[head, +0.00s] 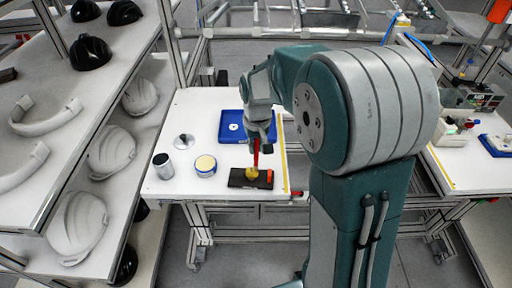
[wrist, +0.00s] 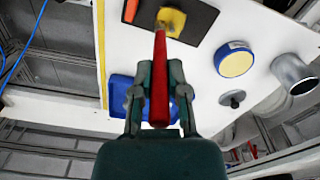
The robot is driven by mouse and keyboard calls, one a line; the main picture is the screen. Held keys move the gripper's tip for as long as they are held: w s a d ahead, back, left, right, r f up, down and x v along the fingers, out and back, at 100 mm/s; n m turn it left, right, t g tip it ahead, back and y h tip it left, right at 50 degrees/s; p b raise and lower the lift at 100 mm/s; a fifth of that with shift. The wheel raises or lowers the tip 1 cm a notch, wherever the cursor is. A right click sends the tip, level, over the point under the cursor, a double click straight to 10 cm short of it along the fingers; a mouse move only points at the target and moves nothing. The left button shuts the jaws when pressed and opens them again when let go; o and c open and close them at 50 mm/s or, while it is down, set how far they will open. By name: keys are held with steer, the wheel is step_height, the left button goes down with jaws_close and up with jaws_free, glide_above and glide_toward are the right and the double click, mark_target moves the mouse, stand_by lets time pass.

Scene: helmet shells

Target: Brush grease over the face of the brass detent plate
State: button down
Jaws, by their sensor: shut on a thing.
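My gripper (head: 262,140) is shut on a red-handled brush (head: 256,158), also in the wrist view (wrist: 160,85) between the two fingers of my gripper (wrist: 155,72). The brush points down toward the brass detent plate (head: 251,173), a small yellow piece on a dark base (head: 236,181). In the wrist view the brush's far end overlaps the brass plate (wrist: 177,18); I cannot tell whether it touches. The bristles are not clearly visible. A round tin with a yellow top and blue side (head: 206,166) stands left of the base, also in the wrist view (wrist: 235,62).
A metal cup (head: 162,166) and a grey knobbed disc (head: 184,141) stand on the white table (head: 200,105). A blue tray (head: 232,117) lies behind the brush. An orange block (head: 266,176) sits on the dark base. Shelves with helmet shells (head: 78,225) stand at left.

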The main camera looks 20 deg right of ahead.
steer(key=shift+w+a, duration=0.15)
steer(key=shift+w, duration=0.3)
steer(key=shift+w+a, duration=0.1)
steer(key=shift+a, duration=0.05)
steer(key=shift+a+f, duration=0.1)
steer(key=shift+a, duration=0.1)
steer(key=shift+a, duration=0.1)
steer(key=shift+a, duration=0.25)
steer(key=shift+a, duration=0.1)
steer(key=shift+a, duration=0.3)
